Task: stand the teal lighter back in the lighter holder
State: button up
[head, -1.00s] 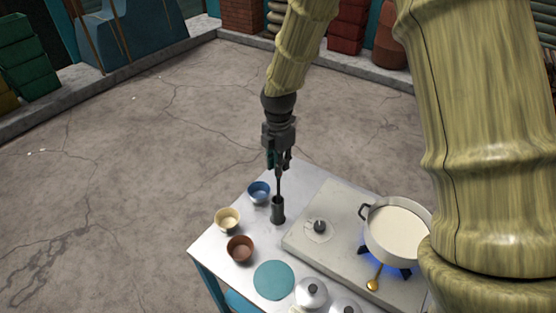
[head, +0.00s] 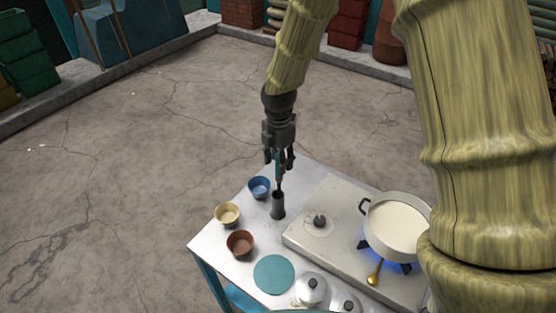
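The teal lighter (head: 279,168) is upright, its teal handle between the fingers of my gripper (head: 279,160). Its thin dark rod points down into the mouth of the dark cylindrical lighter holder (head: 278,208). The holder stands upright on the white table, left of the stove. My gripper is above the holder, pointing down. Its dark fingers are spread to either side of the handle and look open. The lower end of the rod is hidden inside the holder.
A blue bowl (head: 259,187), a cream bowl (head: 228,214) and a brown bowl (head: 240,243) stand left of the holder. A teal disc (head: 274,274) lies in front. Right is the stove (head: 310,240) with a milk pot (head: 397,256) over a blue flame. Lidded pots stand at the front.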

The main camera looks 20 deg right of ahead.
notch_tip(320, 180, up, 12)
dwell(0.7)
dwell(0.4)
notch_tip(320, 180, up, 9)
jog(key=p, duration=0.3)
jog(key=shift+p, duration=0.3)
dwell(0.4)
